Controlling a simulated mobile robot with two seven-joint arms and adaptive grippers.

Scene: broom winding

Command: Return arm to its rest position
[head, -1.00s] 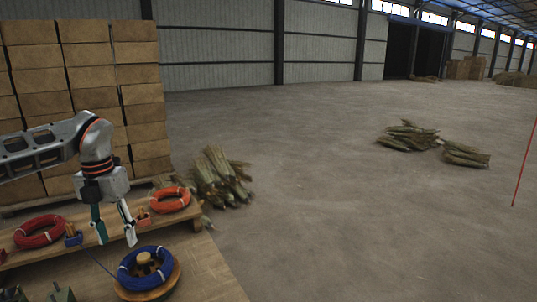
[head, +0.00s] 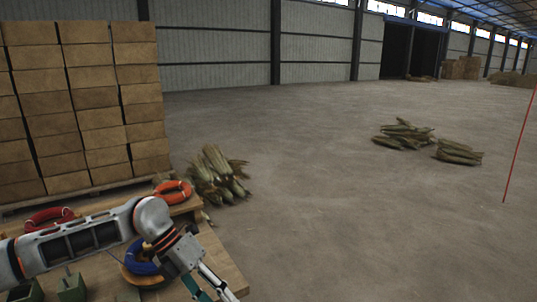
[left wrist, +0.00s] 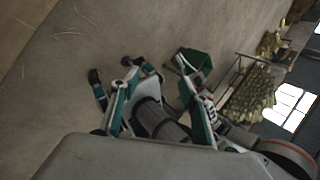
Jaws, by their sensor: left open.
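My left arm comes in from the left in the head view, over the wooden workbench (head: 225,262). My left gripper (head: 212,294) points down and right near the bottom edge, by the bench's right side, its tips partly cut off. The left wrist view shows its teal-and-grey fingers (left wrist: 140,72) spread apart with nothing between them. My right gripper is not in view. A blue wire coil (head: 138,262) lies behind the arm, partly hidden by it. A red coil (head: 48,217) and an orange coil (head: 173,191) lie on the raised shelf.
Stacked tan blocks (head: 75,110) stand behind the bench at left. Green box-like parts (head: 72,287) sit at the bench's front left. Bundles of stalks lie on the floor beside the bench (head: 217,175) and farther right (head: 405,135). The concrete floor at right is open.

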